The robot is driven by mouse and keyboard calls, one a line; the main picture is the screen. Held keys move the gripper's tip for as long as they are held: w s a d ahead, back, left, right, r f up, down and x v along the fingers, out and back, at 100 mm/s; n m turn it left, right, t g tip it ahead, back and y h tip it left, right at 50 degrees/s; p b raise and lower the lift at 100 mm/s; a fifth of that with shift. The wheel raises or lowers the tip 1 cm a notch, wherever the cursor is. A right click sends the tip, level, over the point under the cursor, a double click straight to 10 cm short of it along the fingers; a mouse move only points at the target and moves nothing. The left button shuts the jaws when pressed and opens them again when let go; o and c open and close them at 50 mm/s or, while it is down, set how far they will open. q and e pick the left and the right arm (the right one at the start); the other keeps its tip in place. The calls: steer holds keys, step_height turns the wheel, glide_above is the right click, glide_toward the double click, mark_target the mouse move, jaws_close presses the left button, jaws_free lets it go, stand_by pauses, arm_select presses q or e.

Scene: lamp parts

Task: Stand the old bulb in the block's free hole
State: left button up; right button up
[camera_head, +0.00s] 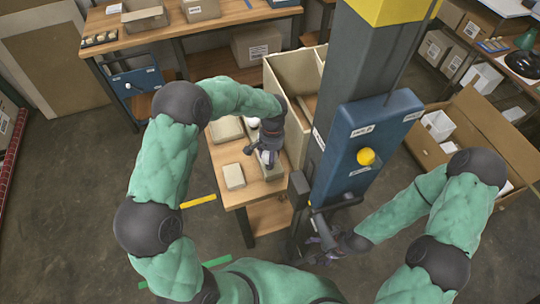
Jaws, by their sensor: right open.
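A round white thing (252,122), perhaps a bulb, shows behind the left gripper, partly covered by my arm. The holes of the block cannot be made out. My right gripper (322,241) is open, low to the right of the table by the blue column, away from these parts.
Flat pale boxes (233,175) lie on the table's left part. A tall open carton (289,76) stands behind it. A workbench (180,27) is at the back.

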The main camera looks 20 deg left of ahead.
arm_select(q)
steer(key=shift+f+b, duration=0.6)
steer(key=shift+f, duration=0.3)
stand_by(1.3)
steer(key=shift+w+r, duration=0.1)
steer(key=o, duration=1)
steer(key=shift+o, duration=0.2)
steer(key=r, duration=0.8)
steer(key=w+r, duration=0.1)
steer(key=r, duration=0.3)
steer(key=shift+d, duration=0.15)
steer(key=shift+f, duration=0.1)
